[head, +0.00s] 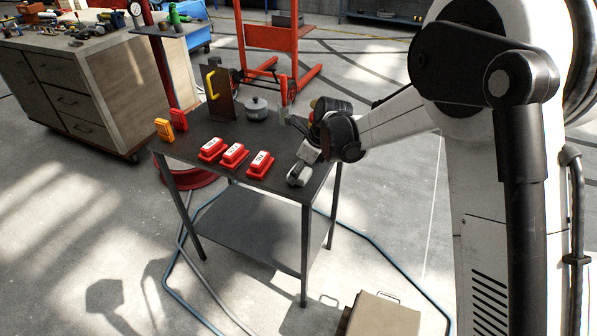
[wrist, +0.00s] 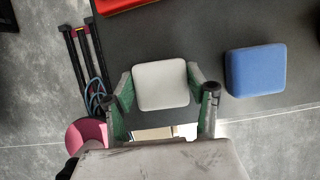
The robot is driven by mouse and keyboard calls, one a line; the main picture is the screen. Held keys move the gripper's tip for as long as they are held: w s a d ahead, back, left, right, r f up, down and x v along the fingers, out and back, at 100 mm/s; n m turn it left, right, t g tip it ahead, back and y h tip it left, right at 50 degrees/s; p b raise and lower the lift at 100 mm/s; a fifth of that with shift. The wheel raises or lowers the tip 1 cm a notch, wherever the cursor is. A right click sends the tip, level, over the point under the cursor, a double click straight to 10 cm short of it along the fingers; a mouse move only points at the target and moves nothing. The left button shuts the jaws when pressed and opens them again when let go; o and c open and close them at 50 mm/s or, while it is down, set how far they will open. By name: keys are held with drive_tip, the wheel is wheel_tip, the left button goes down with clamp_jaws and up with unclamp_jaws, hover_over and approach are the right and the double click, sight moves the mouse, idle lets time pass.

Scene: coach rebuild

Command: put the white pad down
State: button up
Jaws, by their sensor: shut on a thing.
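The white pad (wrist: 160,84) is a rounded square block. In the wrist view it sits between the two green-lined fingers of my gripper (wrist: 163,98), which is shut on it. In the head view my gripper (head: 300,174) is at the right front end of the dark table (head: 222,133), low over its top. The pad is hard to make out there against the pale gripper. I cannot tell whether it touches the table top.
A blue pad (wrist: 256,70) lies on the table right of the white pad in the wrist view. Several red blocks (head: 234,154) stand in a row on the table. A lidded pot (head: 257,108) and a brown upright plate (head: 220,94) with yellow handle stand behind.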

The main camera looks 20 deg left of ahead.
drive_tip(key=o, duration=1)
drive_tip(key=shift+f, duration=0.15)
drive_tip(key=w+p+v, duration=0.1)
drive_tip(key=v, duration=1.2)
drive_tip(key=shift+s+r, duration=0.15)
drive_tip(key=shift+r, duration=0.3)
